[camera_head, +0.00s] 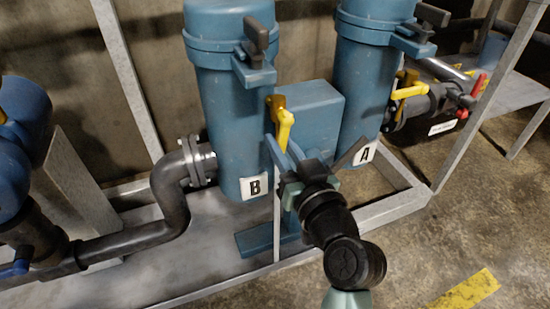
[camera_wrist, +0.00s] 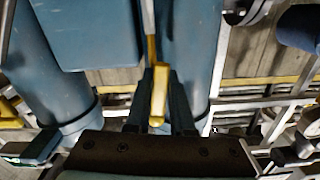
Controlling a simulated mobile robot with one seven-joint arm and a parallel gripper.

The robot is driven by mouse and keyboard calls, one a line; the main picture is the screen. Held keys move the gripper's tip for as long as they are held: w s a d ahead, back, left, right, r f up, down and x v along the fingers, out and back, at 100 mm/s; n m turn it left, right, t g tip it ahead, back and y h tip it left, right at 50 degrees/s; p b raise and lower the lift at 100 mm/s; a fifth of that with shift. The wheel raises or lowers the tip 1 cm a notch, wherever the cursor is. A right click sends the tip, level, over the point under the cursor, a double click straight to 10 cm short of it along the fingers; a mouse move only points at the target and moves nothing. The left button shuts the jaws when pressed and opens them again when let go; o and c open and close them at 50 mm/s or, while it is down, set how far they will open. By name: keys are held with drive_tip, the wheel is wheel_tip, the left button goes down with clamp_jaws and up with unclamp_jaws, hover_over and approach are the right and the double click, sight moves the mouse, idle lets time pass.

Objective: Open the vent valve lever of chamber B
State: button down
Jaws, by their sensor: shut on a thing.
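Chamber B (camera_head: 225,120) is a blue upright cylinder with a white plate (camera_head: 253,187) marked B. A yellow lever (camera_head: 285,124) sits at its right side and hangs roughly downward from a yellow mount. My gripper (camera_head: 281,145) reaches up from the front and is shut on the lever's lower end. In the wrist view, the yellow lever (camera_wrist: 159,92) stands between the two dark fingers of my gripper (camera_wrist: 161,78). The fingers hide part of the lever's sides.
Chamber A (camera_head: 362,95), with its own yellow lever (camera_head: 408,92), stands to the right. A blue box (camera_head: 310,112) is between the chambers. A red-handled valve (camera_head: 477,88) is further right. Dark pipes (camera_head: 130,240) run at left. A grey metal frame (camera_head: 390,210) crosses near my arm.

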drive_tip(key=shift+w+d+f+n+b, duration=0.15)
drive_tip(key=shift+d+n+b, duration=0.3)
drive_tip(key=shift+n+b, duration=0.4)
drive_tip(key=c, duration=0.8)
unclamp_jaws()
drive_tip(key=p+v, duration=0.3)
drive_tip(key=v, duration=1)
drive_tip(key=shift+r, duration=0.2)
